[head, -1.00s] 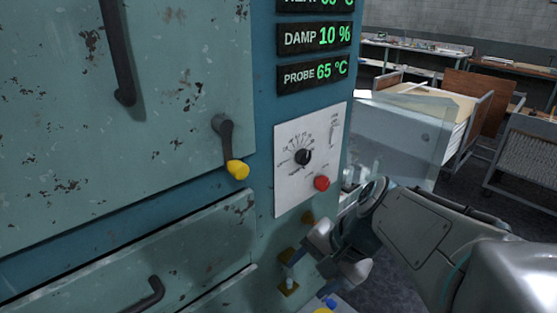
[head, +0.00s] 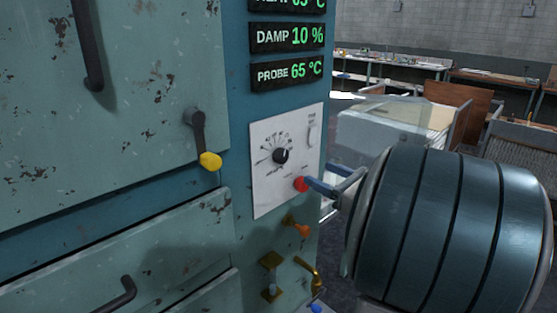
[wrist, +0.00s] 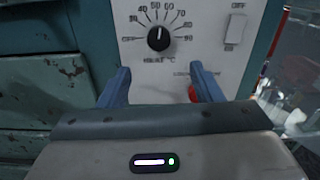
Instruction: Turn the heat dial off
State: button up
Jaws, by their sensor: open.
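The heat dial (head: 280,156) is a round black knob on a white panel (head: 262,190) on the teal cabinet front. In the wrist view the dial (wrist: 159,38) has a white pointer line aimed nearly straight up, toward the 50–60 marks of its printed scale. My gripper (head: 325,184) is open and empty in front of the panel, below and right of the dial in the head view. In the wrist view the fingers (wrist: 158,85) are spread below the dial, apart from it.
The red button (head: 300,184) sits close to my fingers. A small switch (wrist: 235,28) marked OFF is on the panel's right. Below are an orange knob (head: 298,228) and brass fittings (head: 270,277). A yellow-tipped door handle (head: 209,160) stands out at left. Displays (head: 287,72) are above.

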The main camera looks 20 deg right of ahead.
aim_at(284, 158)
jog(key=p+x, duration=0.2)
jog(key=x, duration=1)
jog(key=shift+w+a, duration=0.1)
jog(key=shift+a, duration=0.05)
jog(key=shift+f, duration=0.1)
jog(key=c, duration=1)
